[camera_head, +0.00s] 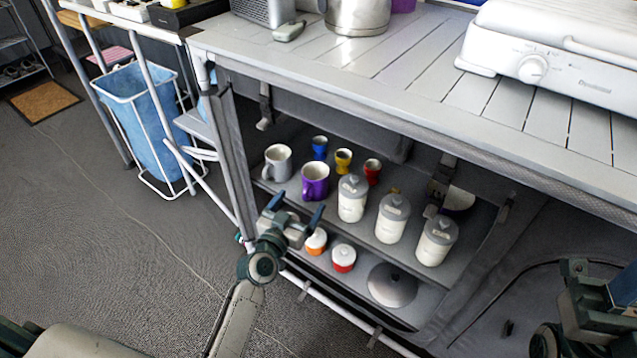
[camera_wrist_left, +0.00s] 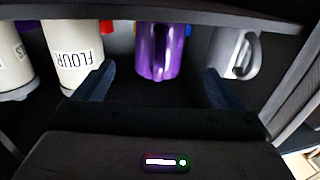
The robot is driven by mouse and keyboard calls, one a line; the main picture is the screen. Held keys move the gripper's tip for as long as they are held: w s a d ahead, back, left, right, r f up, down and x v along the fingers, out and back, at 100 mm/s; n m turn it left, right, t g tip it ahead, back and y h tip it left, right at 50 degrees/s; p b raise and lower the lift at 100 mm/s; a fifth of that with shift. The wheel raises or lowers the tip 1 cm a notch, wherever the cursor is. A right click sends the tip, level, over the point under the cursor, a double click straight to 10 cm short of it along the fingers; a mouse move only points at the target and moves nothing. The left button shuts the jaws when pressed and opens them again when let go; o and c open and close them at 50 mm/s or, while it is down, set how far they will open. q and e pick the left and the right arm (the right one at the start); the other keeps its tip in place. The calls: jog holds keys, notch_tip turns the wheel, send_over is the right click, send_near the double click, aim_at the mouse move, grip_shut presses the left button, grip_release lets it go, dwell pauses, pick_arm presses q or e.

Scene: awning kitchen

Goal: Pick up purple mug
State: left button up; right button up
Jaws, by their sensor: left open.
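The purple mug (camera_head: 315,181) stands upright on the upper shelf under the counter, between a grey mug (camera_head: 278,162) and a white canister (camera_head: 351,198). My left gripper (camera_head: 296,208) is open and empty in front of the shelf, just below and short of the purple mug in the head view. In the left wrist view, which looks upside down, the purple mug (camera_wrist_left: 160,50) lies ahead between the two spread blue fingers (camera_wrist_left: 160,86), apart from both. Part of my right gripper (camera_head: 618,288) shows at the right edge; its jaws are unclear.
Blue, yellow and red cups (camera_head: 343,160) stand behind the mug. More lidded canisters (camera_head: 392,218) stand to the right. Small lidded jars (camera_head: 343,258) and a grey lid (camera_head: 392,285) sit on the lower shelf. The counter edge (camera_head: 400,95) overhangs the shelf.

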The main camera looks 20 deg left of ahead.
aim_at(310, 189)
pick_arm(q)
jog(key=w, duration=0.2)
jog(key=w+d, duration=0.1)
jog(key=w, duration=0.4)
jog(key=shift+w+d, duration=0.15)
jog(key=shift+w, duration=0.1)
jog(key=shift+c, duration=0.2)
jog(key=c, duration=1.1)
jog(key=shift+c, duration=0.5)
jog(key=shift+r, duration=0.2)
